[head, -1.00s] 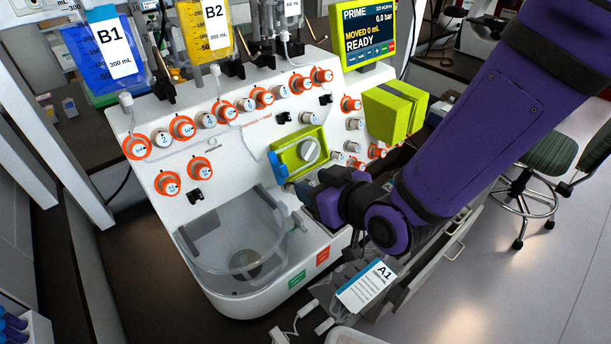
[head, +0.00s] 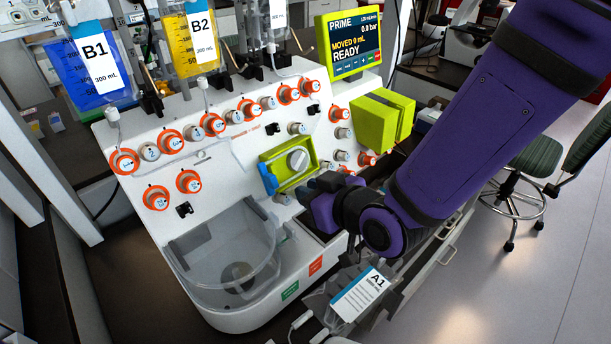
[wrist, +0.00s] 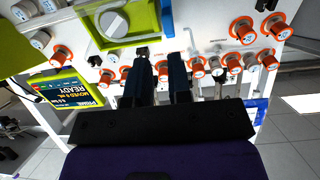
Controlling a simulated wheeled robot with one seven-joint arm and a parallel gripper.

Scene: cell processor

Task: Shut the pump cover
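The pump (head: 273,160) is a yellow-green housing with a grey rotor knob (head: 298,159) on the white machine's front. Its yellow-green cover (head: 372,124) stands swung open to the right, so the knob is exposed. A blue latch (head: 268,180) sits at the housing's left end. My gripper (head: 305,187) is just below and in front of the pump, left of and below the cover; its fingertips are hard to see in the head view. In the wrist view, the two dark fingers (wrist: 161,65) are a little apart with nothing held. The pump (wrist: 138,33) and part of the cover (wrist: 20,45) show there.
Orange-ringed knobs (head: 190,181) and grey knobs surround the pump. The display (head: 350,43) stands behind the cover. A clear round bin (head: 225,250) is at lower left. A bag labelled A1 (head: 358,295) hangs below my arm.

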